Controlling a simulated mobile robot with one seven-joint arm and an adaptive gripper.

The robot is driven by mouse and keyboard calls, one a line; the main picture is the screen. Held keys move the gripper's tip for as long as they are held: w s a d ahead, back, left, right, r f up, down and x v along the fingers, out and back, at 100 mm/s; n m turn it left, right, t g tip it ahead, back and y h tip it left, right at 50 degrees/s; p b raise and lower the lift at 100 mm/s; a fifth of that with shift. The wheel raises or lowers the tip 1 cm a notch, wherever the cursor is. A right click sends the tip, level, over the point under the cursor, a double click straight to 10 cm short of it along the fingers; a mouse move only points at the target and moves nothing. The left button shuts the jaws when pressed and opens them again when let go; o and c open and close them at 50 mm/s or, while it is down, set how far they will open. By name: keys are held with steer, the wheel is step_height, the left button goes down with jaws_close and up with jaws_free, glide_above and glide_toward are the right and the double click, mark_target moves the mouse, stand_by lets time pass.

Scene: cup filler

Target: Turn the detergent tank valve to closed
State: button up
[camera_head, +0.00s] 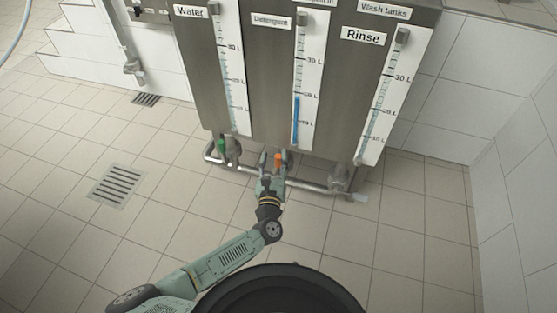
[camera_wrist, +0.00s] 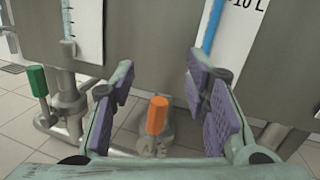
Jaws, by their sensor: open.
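The detergent tank (camera_head: 272,84) stands in the middle of the tank unit, with a blue level column (camera_head: 296,119) on its scale. Its valve has an orange handle (camera_head: 277,160) below the tank; the orange handle also shows upright in the wrist view (camera_wrist: 156,115). My gripper (camera_head: 271,176) is at this valve in the head view. In the wrist view my gripper (camera_wrist: 165,95) is open, with its purple pads on either side of the orange handle. The handle seems apart from both pads. The valve body is partly hidden by my gripper in the head view.
A green valve handle (camera_wrist: 37,80) under the water tank (camera_head: 200,65) is left of my gripper. The rinse tank (camera_head: 350,85) is at the right. A metal pipe (camera_head: 312,187) runs low along the front. Open tiled floor with a drain grate (camera_head: 117,185) lies left.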

mark_target(278, 162)
steer(key=s+f+m+g, duration=0.1)
steer(key=s+f+m, duration=0.1)
steer(key=s+f, duration=0.4)
steer(key=shift+h, duration=0.4)
steer(key=w, duration=0.4)
steer(key=w+d+f+b, duration=0.1)
steer(key=w, duration=0.7)
steer(key=shift+d+f, duration=0.2)
steer(key=shift+c, duration=0.2)
jaws_close()
